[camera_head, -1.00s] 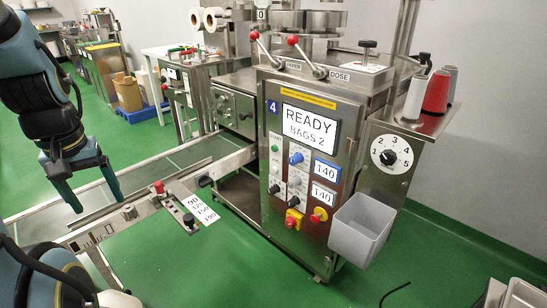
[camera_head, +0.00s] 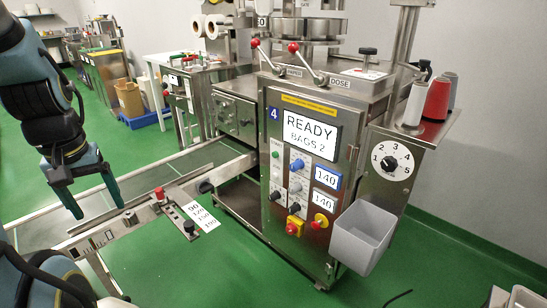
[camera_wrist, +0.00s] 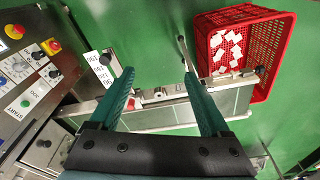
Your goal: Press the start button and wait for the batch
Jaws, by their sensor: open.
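The packing machine (camera_head: 345,215) stands in the middle of the head view, with a display (camera_head: 311,135) reading "READY BAGS 2". The green start button (camera_head: 276,155) is at the upper left of its control panel. In the wrist view the green button (camera_wrist: 25,103) shows at the left beside the word START. My gripper (camera_head: 99,210) is open and empty, at the left over the conveyor (camera_head: 165,178), well apart from the button. In the wrist view both fingers of my gripper (camera_wrist: 158,74) are spread over the conveyor.
A red crate (camera_wrist: 262,85) with several white teabags stands at the conveyor's end. A grey bin (camera_head: 362,238) hangs at the machine's front right. A yellow-backed red knob (camera_head: 294,227) sits low on the panel. Green floor is open before the machine.

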